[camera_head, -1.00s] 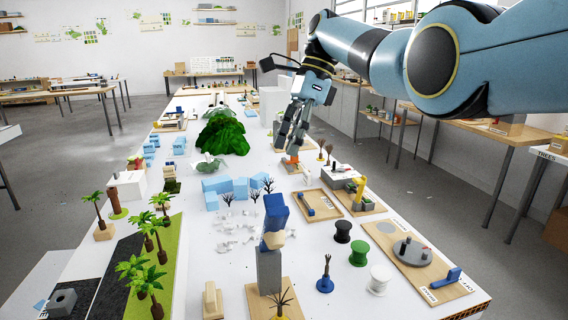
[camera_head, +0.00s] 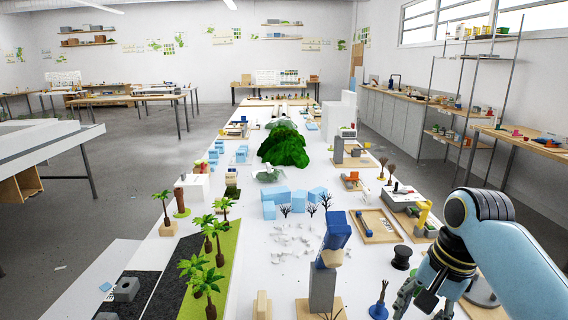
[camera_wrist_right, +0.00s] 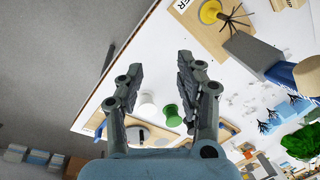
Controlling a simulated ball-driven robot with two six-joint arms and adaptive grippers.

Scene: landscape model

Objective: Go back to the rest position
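My right arm comes in from the lower right of the head view, and its gripper (camera_head: 418,300) is low at the right front part of the long white table (camera_head: 262,240). In the right wrist view the two fingers of the right gripper (camera_wrist_right: 160,85) are spread apart with nothing between the tips. A green spool (camera_wrist_right: 172,115) and a white spool (camera_wrist_right: 147,104) show beyond the fingers, apart from them. My left gripper and left arm are in neither view.
Near the right gripper stand a black spool (camera_head: 401,259), a small blue tree (camera_head: 379,302) and a grey block tower with a blue top (camera_head: 322,285). Palm trees (camera_head: 203,265) stand at the left. A wooden tray (camera_head: 376,226) lies right of centre.

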